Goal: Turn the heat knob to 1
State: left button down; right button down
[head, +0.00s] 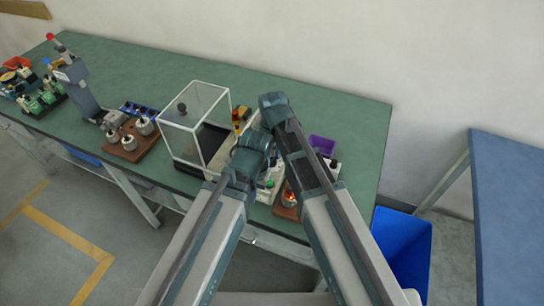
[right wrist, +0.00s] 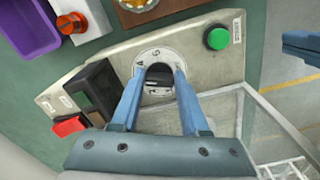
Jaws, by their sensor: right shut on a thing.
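The heat knob (right wrist: 158,76) is a dark round knob on a pale dial with printed marks, set in a beige control panel (right wrist: 205,62). In the right wrist view my right gripper (right wrist: 162,70) is shut on it, one blue finger on each side. The fingers and the angle hide part of the dial, and I cannot tell which number the knob points to. In the head view my arms cover most of the panel (head: 264,196) and hide the knob. My left arm ends beside the panel; its jaws cannot be made out. A blue piece shows at the right wrist view's right edge.
A green button (right wrist: 217,38) and a red part (right wrist: 68,125) flank the dial. A clear box (head: 194,118) stands left of the panel. A purple bin (head: 322,145) and a wooden board with a glowing orange part (head: 290,198) are near. The green table's right end (head: 362,135) is clear.

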jog(key=n, duration=0.6)
jog(key=shift+w+d, duration=0.1)
jog(key=shift+w, duration=0.05)
jog(key=n, duration=0.6)
jog(key=shift+w+n, duration=0.15)
jog(key=shift+n, duration=0.25)
jog(key=n, duration=0.6)
jog(key=shift+w, duration=0.15)
jog(key=n, duration=0.5)
jog(key=shift+a+n, duration=0.2)
jog(key=shift+n, duration=0.1)
jog(key=shift+c, duration=2)
grip_release()
jog(key=shift+r, duration=0.1)
